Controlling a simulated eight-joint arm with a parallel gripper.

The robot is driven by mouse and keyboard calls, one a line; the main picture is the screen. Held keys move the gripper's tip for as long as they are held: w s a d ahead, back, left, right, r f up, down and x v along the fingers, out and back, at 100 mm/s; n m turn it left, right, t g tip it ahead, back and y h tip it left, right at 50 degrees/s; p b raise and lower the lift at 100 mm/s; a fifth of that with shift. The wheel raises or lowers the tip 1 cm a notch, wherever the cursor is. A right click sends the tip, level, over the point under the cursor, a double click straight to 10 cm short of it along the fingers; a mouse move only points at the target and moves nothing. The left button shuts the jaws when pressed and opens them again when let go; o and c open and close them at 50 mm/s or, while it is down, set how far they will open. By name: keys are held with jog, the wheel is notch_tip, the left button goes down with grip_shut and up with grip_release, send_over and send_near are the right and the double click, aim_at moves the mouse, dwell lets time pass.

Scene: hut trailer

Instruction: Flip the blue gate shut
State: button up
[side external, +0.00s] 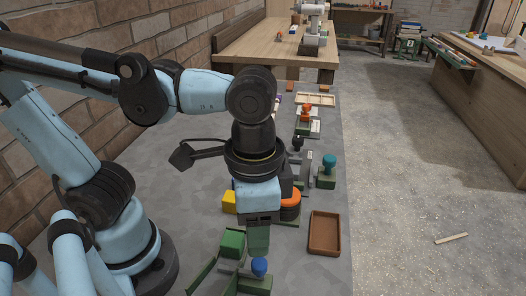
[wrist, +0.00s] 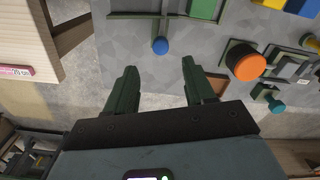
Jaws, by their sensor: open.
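A blue knob (side external: 259,266) shows at the bottom of the side view, by a dark green block (side external: 255,286). I take it for the handle of the blue gate; I cannot tell how far the gate stands open. In the wrist view the blue knob (wrist: 160,46) sits at the end of a short grey stem by a long dark green bar (wrist: 135,15). My gripper (side external: 258,240) points down above and just behind the knob. In the wrist view my gripper (wrist: 158,68) is open and empty, with the knob beyond the gap between its fingertips, apart from them.
A green block (side external: 232,243) stands left of my gripper. An orange-topped piece (side external: 290,200) and a yellow block (side external: 229,201) stand behind it. A brown tray (side external: 324,232) lies to the right, and a teal knob (side external: 328,161) on a green base stands farther back.

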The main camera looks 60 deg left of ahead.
aim_at(256, 262)
jog(key=shift+f, duration=4.3)
jog(key=shift+c, duration=0.5)
grip_shut()
